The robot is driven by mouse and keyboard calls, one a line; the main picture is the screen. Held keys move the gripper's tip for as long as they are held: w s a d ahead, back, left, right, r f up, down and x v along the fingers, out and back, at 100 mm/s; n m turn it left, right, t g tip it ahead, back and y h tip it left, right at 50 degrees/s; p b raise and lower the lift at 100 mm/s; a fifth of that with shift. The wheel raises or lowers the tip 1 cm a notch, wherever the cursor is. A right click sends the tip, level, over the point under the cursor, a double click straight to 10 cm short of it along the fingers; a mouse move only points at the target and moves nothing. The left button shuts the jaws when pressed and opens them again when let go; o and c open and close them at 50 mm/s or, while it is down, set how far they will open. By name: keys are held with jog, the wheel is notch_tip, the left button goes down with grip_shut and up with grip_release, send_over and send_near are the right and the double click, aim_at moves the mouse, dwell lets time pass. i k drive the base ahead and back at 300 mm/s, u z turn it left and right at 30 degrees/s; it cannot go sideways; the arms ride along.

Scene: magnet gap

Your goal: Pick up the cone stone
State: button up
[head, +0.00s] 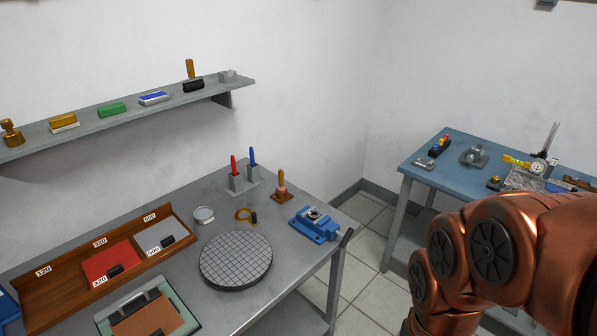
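No thing in the head view is clearly marked as the cone stone. A small upright piece (281,184) with a tan handle and a pinkish lower part stands on a brown square base (282,197) near the back right of the grey bench. It may be the cone stone, but it is too small to be sure. My copper-coloured arm fills the lower right, well away from it. My gripper is out of view.
The grey bench (215,182) also holds red and blue handled tools in grey blocks (244,183), a blue vise (314,226), a round gridded plate (236,259) and a wooden tray (60,288). A blue table (460,143) stands at right; a wall shelf (125,115) hangs above.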

aim_at(281, 188)
jog(key=u, duration=0.25)
jog(key=i, duration=0.65)
jog(key=u, duration=0.95)
jog(key=i, duration=0.35)
jog(key=u, duration=0.45)
